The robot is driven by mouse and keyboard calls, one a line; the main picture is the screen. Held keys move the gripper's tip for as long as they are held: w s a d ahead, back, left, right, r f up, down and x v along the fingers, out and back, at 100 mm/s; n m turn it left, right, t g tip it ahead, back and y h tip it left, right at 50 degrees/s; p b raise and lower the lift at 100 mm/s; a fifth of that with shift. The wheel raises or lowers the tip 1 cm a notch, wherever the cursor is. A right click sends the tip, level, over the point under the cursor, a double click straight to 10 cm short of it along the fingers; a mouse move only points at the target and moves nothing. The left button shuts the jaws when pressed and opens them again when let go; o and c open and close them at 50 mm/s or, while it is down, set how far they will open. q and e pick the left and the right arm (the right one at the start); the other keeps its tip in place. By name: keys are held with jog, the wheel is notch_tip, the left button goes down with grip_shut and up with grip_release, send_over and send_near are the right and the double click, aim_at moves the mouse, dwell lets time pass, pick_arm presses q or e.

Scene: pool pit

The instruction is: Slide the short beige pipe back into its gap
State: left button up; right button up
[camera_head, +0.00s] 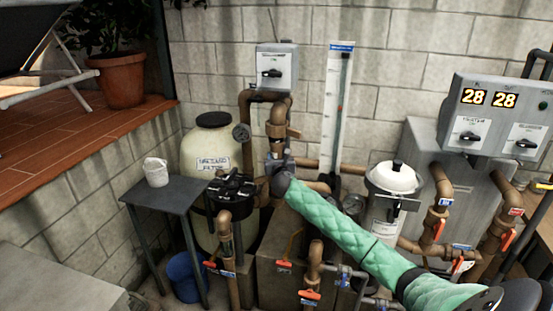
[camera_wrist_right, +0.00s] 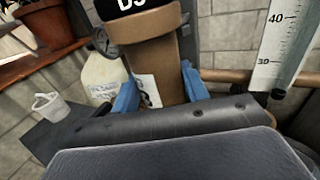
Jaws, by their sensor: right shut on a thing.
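The short beige pipe (camera_wrist_right: 162,65) stands nearly upright in the right wrist view, with a wider collar and a dark part with white lettering above it. The blue fingers of my right gripper (camera_wrist_right: 160,90) are shut on it from both sides. In the head view my right gripper (camera_head: 279,162) is at the vertical beige pipework (camera_head: 277,130) below the wall box. The hand and green-sleeved arm cover the lower part of this pipework. I cannot tell whether the held pipe is seated in its gap. My left gripper is not in view.
A filter tank (camera_head: 205,152) and black valve head (camera_head: 231,186) stand left of the hand. A white-lidded strainer (camera_head: 395,177) and tall gauge board (camera_head: 337,100) are to the right. A small table (camera_head: 178,192) holds a white cup (camera_head: 156,172). Valved pipes crowd the front.

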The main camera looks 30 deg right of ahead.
jog(key=shift+w+d+r, duration=0.1)
jog(key=shift+w+d, duration=0.25)
jog(key=shift+d, duration=0.1)
dwell(0.3)
jog(key=shift+w+d, duration=0.1)
jog(key=shift+d, duration=0.15)
jog(key=shift+c, duration=0.3)
jog(key=shift+w+d, duration=0.1)
jog(key=shift+d, duration=0.05)
dwell(0.6)
jog(key=shift+d+f, duration=0.2)
jog(key=shift+f, duration=0.05)
jog(key=shift+c, duration=0.8)
jog(key=shift+w+d+f, duration=0.15)
jog(key=shift+d, duration=0.05)
jog(key=shift+c, duration=1.1)
jog(key=o, duration=1.2)
jog(key=shift+d+f, duration=0.1)
jog(key=shift+d, duration=0.05)
jog(key=shift+o, duration=1.3)
jog(key=shift+w+d+f, duration=0.15)
jog(key=shift+d+f, duration=0.1)
jog(key=shift+f, duration=0.05)
jog(key=shift+o, duration=0.3)
jog(key=shift+a+r, duration=0.15)
jog(key=shift+a, duration=0.25)
